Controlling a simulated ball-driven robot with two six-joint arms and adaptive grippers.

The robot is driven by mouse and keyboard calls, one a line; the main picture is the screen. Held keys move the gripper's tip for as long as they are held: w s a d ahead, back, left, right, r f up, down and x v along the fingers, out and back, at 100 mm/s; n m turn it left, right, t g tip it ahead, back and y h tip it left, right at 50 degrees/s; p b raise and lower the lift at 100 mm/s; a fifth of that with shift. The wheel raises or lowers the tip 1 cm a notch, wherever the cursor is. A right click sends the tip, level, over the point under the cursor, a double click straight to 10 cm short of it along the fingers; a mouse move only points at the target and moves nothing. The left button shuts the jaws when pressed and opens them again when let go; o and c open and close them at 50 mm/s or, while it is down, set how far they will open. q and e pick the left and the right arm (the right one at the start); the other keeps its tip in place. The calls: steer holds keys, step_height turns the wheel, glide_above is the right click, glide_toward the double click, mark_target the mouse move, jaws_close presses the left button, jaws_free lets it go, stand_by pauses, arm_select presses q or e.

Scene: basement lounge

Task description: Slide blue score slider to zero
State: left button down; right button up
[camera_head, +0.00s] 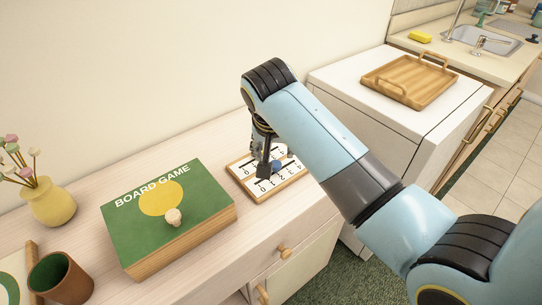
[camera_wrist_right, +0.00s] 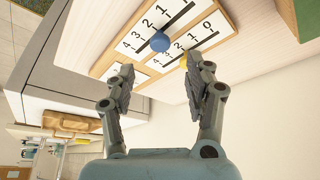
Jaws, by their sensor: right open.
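The score board (camera_head: 262,199) is a wood-framed white panel with two rows of numbers and dark tracks. It lies on the wooden cabinet top and also shows in the wrist view (camera_wrist_right: 228,18). The blue slider (camera_wrist_right: 160,41) is a round knob between the two number rows; its exact mark cannot be told. In the head view the blue slider (camera_head: 277,166) is partly hidden by my right gripper (camera_head: 265,168). In the wrist view my right gripper (camera_wrist_right: 160,67) is open and empty, its fingertips spread short of the knob, apart from it. My left gripper is out of view.
A green board game box (camera_head: 145,235) with a pale knob lies left of the score board. A yellow vase (camera_head: 53,204) and a brown cup (camera_head: 60,278) stand farther left. A wooden tray (camera_head: 409,80) sits on the white surface at the right.

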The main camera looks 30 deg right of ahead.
mark_target(275, 164)
steer(key=x, duration=0.7)
steer(key=shift+w+d+f, duration=0.1)
jaws_close()
